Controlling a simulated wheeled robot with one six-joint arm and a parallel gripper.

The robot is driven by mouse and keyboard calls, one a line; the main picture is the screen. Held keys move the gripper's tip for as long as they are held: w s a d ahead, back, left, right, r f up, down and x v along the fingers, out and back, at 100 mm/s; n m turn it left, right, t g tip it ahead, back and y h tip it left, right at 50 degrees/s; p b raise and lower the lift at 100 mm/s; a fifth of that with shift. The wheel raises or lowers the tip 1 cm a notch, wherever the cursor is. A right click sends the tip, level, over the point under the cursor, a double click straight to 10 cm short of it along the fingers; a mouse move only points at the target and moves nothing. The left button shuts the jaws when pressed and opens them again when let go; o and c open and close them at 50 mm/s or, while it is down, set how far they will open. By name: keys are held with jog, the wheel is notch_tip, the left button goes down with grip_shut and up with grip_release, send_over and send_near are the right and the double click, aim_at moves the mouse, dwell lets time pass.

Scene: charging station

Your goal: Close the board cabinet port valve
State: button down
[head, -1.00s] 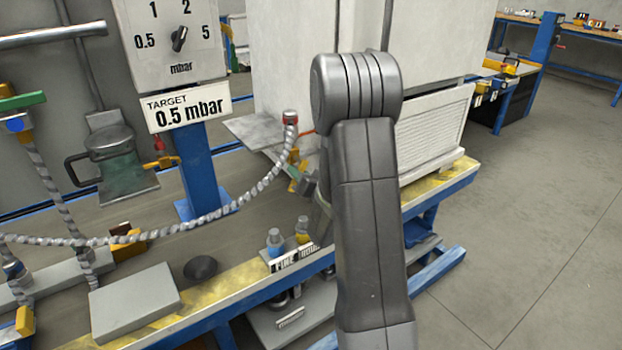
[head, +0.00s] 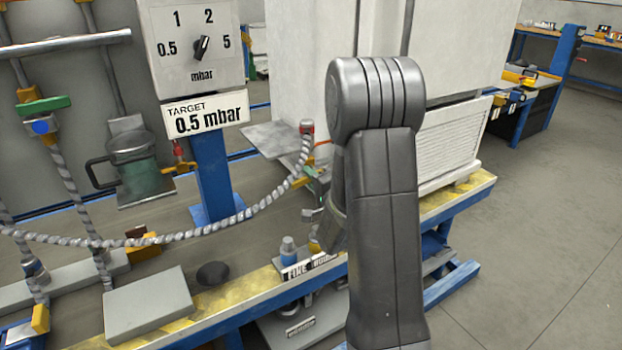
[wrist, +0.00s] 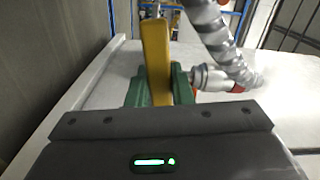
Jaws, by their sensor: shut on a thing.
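A yellow valve lever (wrist: 156,62) stands upright in the middle of the wrist view. My gripper (wrist: 158,88) is shut on it, with green fingers on both sides. Right beside it, a braided hose (wrist: 226,48) runs into a metal fitting (wrist: 210,78). In the head view my gripper (head: 320,188) is mostly hidden behind my arm, at the front of the white cabinet (head: 300,60). The braided hose (head: 262,205) ends there at a red-tipped end (head: 307,127). The lever's exact angle to the port cannot be told in the head view.
A dial box (head: 201,45) over a 0.5 mbar target sign (head: 206,113) stands on a blue post left of the cabinet. Open floor (head: 550,230) lies to the right.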

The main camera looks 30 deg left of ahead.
jog(key=shift+r+m, duration=0.2)
jog(key=shift+m, duration=0.6)
jog(key=c, duration=1.3)
grip_release()
jog(key=shift+d, duration=0.1)
jog(key=p+v, duration=0.1)
jog(key=v, duration=1.2)
jog(key=shift+s+d, duration=0.15)
jog(key=shift+d, duration=0.1)
jog(key=x, duration=1.3)
jog(key=shift+w+a+b, duration=0.2)
jog(key=shift+a+b, duration=0.15)
jog(key=shift+b, duration=0.05)
